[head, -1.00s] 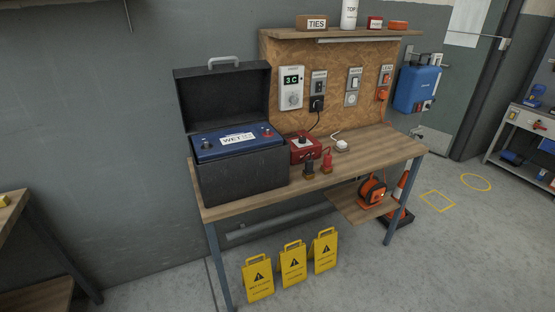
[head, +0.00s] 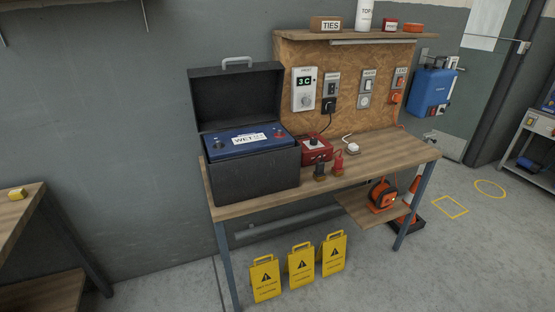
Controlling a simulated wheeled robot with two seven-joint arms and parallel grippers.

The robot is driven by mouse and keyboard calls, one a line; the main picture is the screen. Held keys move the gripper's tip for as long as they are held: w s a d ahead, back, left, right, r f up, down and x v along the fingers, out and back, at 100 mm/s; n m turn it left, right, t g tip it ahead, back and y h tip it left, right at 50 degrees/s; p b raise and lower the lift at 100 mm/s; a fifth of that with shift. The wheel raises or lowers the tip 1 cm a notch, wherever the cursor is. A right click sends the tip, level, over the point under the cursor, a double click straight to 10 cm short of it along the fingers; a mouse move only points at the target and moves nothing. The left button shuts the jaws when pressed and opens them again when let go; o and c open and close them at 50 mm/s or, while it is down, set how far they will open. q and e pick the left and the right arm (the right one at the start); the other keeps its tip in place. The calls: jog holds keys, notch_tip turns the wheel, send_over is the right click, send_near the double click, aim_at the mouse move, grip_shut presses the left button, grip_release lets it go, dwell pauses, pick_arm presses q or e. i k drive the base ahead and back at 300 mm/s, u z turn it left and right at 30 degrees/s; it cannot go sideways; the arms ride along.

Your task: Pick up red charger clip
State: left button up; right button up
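The red charger clip (head: 339,161) stands on the wooden workbench (head: 390,167), just right of a black clip (head: 320,171). Both are in front of the red charger box (head: 316,148). The open black battery case (head: 255,174) stands left of them, holding a blue battery (head: 236,142) labelled WET. The battery has a red terminal at its right end. Neither of my grippers is in the head view.
Three yellow wet-floor signs (head: 301,264) stand on the floor before the bench. An orange reel (head: 382,194) sits on the lower shelf, with a traffic cone (head: 414,190) beside it. A wall shelf (head: 350,36) overhangs the bench. Another table (head: 30,215) is at left.

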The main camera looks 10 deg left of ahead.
aim_at(338, 171)
jog(key=z, duration=1.8)
jog(key=i, duration=2.75)
jog(key=u, duration=1.9)
